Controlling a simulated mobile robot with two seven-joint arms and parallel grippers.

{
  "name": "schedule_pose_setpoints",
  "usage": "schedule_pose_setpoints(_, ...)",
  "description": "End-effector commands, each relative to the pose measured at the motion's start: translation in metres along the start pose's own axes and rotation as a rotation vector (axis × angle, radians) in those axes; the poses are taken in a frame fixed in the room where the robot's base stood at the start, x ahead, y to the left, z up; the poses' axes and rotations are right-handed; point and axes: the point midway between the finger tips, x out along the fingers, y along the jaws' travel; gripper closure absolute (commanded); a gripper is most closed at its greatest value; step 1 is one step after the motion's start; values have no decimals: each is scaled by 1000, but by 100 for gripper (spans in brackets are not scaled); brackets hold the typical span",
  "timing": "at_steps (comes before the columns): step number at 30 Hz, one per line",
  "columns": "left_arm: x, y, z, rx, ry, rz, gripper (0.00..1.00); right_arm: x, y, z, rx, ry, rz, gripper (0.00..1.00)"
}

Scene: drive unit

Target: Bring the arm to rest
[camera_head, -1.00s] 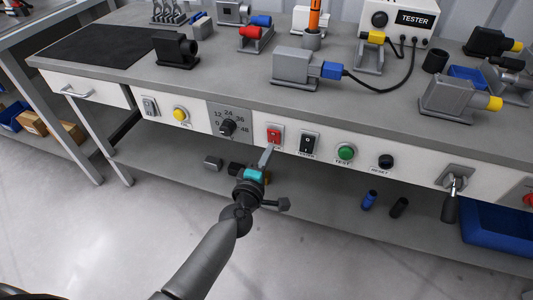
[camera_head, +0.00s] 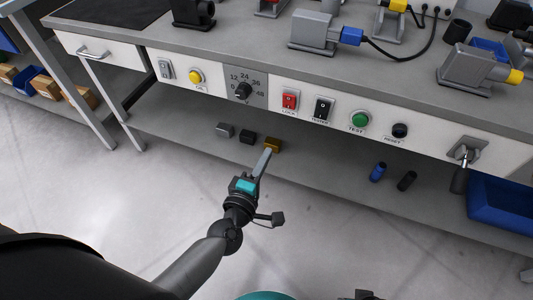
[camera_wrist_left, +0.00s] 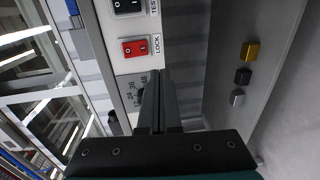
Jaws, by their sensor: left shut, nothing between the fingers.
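My left gripper (camera_head: 264,160) is in the middle of the head view, in front of the workbench and below its front panel. Its fingers are together and hold nothing. In the left wrist view the shut fingers (camera_wrist_left: 158,105) point toward the panel and touch nothing that I can make out. The red LOCK switch (camera_head: 290,101) is above the fingertips in the head view, apart from them; it also shows in the left wrist view (camera_wrist_left: 134,47). My right gripper is not clearly in view.
The panel also carries a yellow button (camera_head: 195,76), a voltage dial (camera_head: 243,91), a black rocker switch (camera_head: 322,108), a green TEST button (camera_head: 359,119) and a lever (camera_head: 464,155). Small blocks (camera_head: 247,137) lie on the lower shelf. The floor before the bench is clear.

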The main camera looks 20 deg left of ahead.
Motion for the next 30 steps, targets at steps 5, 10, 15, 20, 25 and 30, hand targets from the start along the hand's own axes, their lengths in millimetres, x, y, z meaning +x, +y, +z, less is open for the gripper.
schedule_pose_setpoints(5,0,0,0,1,0,0,100,0,0,0,0,0,0,50)
schedule_pose_setpoints(10,0,0,0,1,0,0,100,0,0,-1,0,2,-1,50)
schedule_pose_setpoints(15,-2,-19,0,103,-23,-50,100,5,2,3,-2,0,3,50)
schedule_pose_setpoints(20,-20,-85,-2,424,-123,-218,100,20,9,22,-7,-10,12,50)
schedule_pose_setpoints(25,-70,-174,-14,821,-322,-458,100,36,20,50,-13,-16,26,50)
schedule_pose_setpoints(30,-149,-250,-39,1164,-595,-696,100,44,33,80,-17,-23,40,50)
